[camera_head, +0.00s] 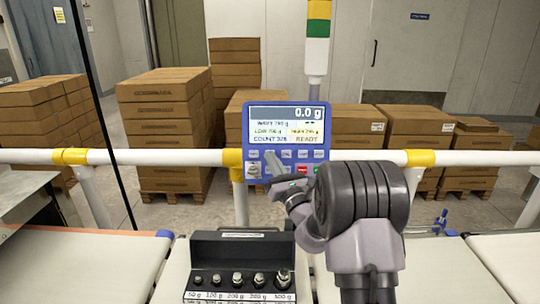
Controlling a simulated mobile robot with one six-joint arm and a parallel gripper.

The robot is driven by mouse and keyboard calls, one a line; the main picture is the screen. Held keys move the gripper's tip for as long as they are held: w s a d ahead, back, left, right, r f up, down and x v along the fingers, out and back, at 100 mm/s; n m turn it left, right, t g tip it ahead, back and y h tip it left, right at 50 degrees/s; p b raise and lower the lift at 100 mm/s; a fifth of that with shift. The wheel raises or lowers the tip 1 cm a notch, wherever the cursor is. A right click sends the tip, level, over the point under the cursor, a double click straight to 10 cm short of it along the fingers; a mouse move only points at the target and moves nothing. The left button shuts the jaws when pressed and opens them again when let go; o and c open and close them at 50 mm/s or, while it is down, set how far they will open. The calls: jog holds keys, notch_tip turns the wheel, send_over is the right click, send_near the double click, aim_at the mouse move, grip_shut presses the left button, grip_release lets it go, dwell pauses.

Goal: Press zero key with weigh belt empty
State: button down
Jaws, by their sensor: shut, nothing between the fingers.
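The blue control panel (287,146) is mounted on the white rail. Its screen (287,126) reads 0.0 g and READY. A row of small keys lies below the screen, with a red key (302,169) and a green key lower down. My gripper (271,158) is shut and empty, its tip over the left part of the key rows. It covers part of the keys, and I cannot tell whether it touches one. The key labels are too small to read. The middle belt (435,275) is bare where it shows; my arm and a weight box hide part of it.
The black weight box (240,248), with several metal weights, stands at front centre; I cannot tell whether it rests on the middle belt. Other belts lie at left (75,265) and right (515,262). The white rail (180,157) crosses behind. Stacked cartons (165,130) stand beyond.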

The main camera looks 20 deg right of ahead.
jog(key=shift+s+a, duration=0.1)
jog(key=shift+s, duration=0.1)
jog(key=s, duration=0.1)
jog(key=s+a+r, duration=0.1)
jog(key=s, duration=0.2)
jog(key=shift+s+a+r, duration=0.25)
jog(key=shift+a, duration=0.15)
dwell(0.6)
